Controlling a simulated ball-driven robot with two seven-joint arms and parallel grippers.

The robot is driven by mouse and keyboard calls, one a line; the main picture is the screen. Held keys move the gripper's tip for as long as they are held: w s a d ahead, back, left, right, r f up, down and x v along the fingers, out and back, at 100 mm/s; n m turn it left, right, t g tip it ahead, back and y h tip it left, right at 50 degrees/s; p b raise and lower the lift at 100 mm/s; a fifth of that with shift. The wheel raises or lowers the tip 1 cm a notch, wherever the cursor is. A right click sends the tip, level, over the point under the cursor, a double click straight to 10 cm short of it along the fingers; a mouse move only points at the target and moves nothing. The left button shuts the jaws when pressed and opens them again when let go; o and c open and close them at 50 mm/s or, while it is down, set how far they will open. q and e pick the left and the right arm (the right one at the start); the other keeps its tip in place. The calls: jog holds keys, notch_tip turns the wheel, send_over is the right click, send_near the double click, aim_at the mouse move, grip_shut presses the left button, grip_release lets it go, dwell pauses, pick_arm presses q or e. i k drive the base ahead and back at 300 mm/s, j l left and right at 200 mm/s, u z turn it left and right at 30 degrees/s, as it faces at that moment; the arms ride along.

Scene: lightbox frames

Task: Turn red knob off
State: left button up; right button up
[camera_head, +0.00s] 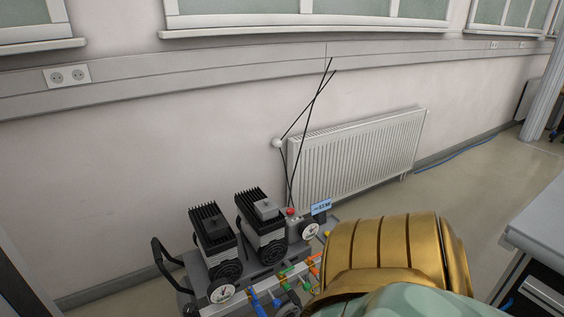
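A small red knob (291,212) sits on top of a grey box beside a round gauge on the compressor unit (250,268) at the lower middle. Its setting cannot be read at this size. The unit carries two black finned motors, the left one (212,235) and the right one (261,225). Small coloured handles, green, orange and blue, line its front. No gripper fingers show in the head view, so I cannot place either gripper relative to the knob. The unit's right front is partly hidden behind a gold ribbed part close to the camera.
A white radiator (357,158) hangs on the wall behind the unit, with thin dark rods (306,112) by its left end. A grey table (540,230) stands at the right edge. Floor is open between the radiator and the table.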

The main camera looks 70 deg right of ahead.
aim_at(290, 212)
jog(key=z, duration=1.9)
